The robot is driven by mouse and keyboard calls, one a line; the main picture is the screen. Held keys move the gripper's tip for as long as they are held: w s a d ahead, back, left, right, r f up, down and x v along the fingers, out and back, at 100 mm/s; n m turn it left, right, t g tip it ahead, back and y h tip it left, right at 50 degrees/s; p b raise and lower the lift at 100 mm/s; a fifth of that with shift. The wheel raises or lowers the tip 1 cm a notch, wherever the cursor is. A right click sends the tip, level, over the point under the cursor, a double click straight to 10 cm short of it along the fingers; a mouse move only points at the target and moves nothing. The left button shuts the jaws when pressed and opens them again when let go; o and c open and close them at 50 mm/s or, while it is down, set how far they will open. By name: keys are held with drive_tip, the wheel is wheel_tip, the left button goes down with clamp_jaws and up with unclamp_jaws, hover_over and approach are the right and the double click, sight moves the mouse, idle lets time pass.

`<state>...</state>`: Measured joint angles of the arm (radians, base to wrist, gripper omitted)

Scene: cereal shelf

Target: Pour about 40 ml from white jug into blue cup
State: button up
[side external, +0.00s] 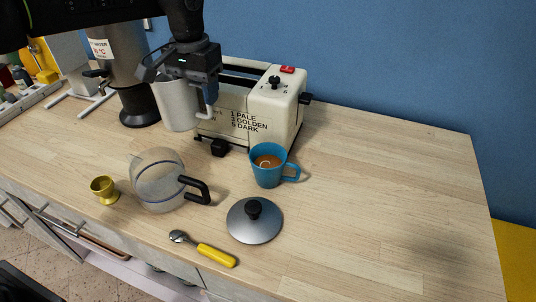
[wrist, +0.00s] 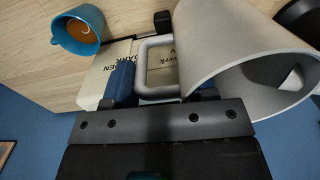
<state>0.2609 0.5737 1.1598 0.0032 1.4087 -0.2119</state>
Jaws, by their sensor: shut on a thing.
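The white jug (side external: 177,106) is close to upright in front of the toaster's left end. Whether its base touches the counter is not clear. My gripper (side external: 207,84) is shut on the jug's handle, which shows as a grey loop in the wrist view (wrist: 143,68). The jug's wide body (wrist: 225,35) fills the upper right there; its contents cannot be seen. The blue cup (side external: 266,178) stands upright on the counter, right of and nearer than the jug, with brown liquid inside. The cup also shows at upper left in the wrist view (wrist: 72,43), apart from the jug.
A cream toaster (side external: 275,115) stands close behind the jug and cup. A glass pot (side external: 158,185), a brass cup (side external: 104,190), a grey lid (side external: 254,222) and a yellow-handled spoon (side external: 214,254) lie nearer. A dark-based appliance (side external: 138,108) stands left. The counter's right side is clear.

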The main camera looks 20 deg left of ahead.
drive_tip(key=s+d+m, duration=0.2)
drive_tip(key=s+d, duration=0.3)
drive_tip(key=d, duration=0.7)
drive_tip(key=s+d+m, duration=0.2)
drive_tip(key=s+d, duration=0.3)
drive_tip(key=d, duration=0.6)
drive_tip(key=s+d+f+m, duration=0.3)
drive_tip(key=d+f, duration=0.3)
drive_tip(key=f, duration=0.2)
drive_tip(key=shift+s+m, duration=0.4)
drive_tip(key=shift+m, duration=0.1)
drive_tip(key=w+a+r+g+h, duration=0.4)
drive_tip(key=g+h, duration=0.1)
drive_tip(key=shift+w+a+r, duration=0.15)
drive_tip(key=shift+w+a, duration=0.05)
drive_tip(key=shift+a, duration=0.1)
drive_tip(key=shift+w+a+r+g+h+p, duration=0.2)
drive_tip(key=shift+a+r+g+h, duration=0.1)
drive_tip(key=shift+r+h, duration=0.15)
drive_tip(key=shift+w+a+r+g+h+p, duration=0.2)
drive_tip(key=shift+r+g+h, duration=0.15)
drive_tip(key=shift+r, duration=0.15)
idle(0.3)
